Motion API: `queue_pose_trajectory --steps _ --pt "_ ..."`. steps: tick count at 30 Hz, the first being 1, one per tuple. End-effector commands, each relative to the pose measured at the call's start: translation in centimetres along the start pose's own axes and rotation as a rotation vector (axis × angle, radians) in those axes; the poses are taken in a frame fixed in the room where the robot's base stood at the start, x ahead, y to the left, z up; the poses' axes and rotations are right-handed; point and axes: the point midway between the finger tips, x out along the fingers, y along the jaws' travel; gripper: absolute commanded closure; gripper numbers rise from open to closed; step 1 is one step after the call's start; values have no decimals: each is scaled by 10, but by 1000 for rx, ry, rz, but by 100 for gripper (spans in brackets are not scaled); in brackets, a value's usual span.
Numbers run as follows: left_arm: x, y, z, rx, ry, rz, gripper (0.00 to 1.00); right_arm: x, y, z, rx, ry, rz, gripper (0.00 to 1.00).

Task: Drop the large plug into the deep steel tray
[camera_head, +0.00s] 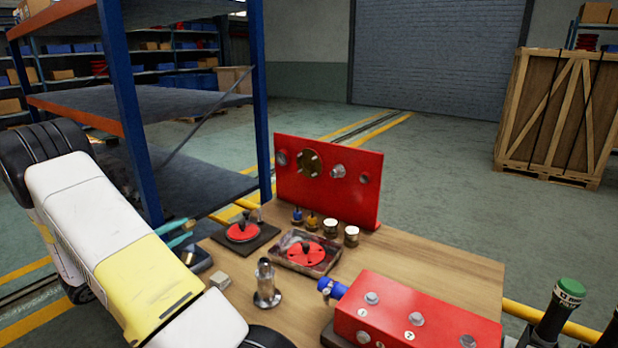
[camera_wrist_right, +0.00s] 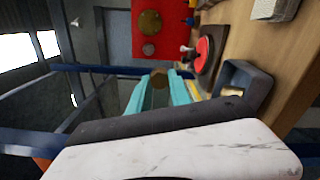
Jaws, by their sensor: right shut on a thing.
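My right gripper (camera_head: 186,232) shows as two teal fingers just past the white and yellow arm section, near the table's left edge. In the right wrist view the fingers (camera_wrist_right: 159,84) are shut on the large plug (camera_wrist_right: 159,78), a brownish, roundish piece held near their tips. I cannot make out the plug in the head view. The deep steel tray (camera_wrist_right: 262,83) is a dark grey open box to the right of the fingers in the wrist view, apart from the plug; something pale shows inside it. In the head view the tray (camera_head: 197,262) is partly hidden by my arm. My left gripper does not show.
A red upright panel (camera_head: 340,182) stands at the table's back. Red discs sit on a dark plate (camera_head: 262,236) and in a worn tray (camera_head: 324,266). A metal fitting (camera_head: 266,285), a pale block (camera_head: 220,280) and a red box (camera_head: 420,310) stand nearer. Blue shelving (camera_head: 125,115) rises behind.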

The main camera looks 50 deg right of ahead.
Motion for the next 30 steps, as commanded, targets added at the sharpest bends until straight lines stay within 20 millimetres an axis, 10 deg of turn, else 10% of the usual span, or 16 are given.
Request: queue_pose_trajectory --steps 24,25,30 --pt "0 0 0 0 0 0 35 0 -48 -15 1 2 1 100" --pt "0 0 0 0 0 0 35 0 -48 -15 1 2 1 70" --pt "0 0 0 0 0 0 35 0 -48 -15 1 2 1 51"
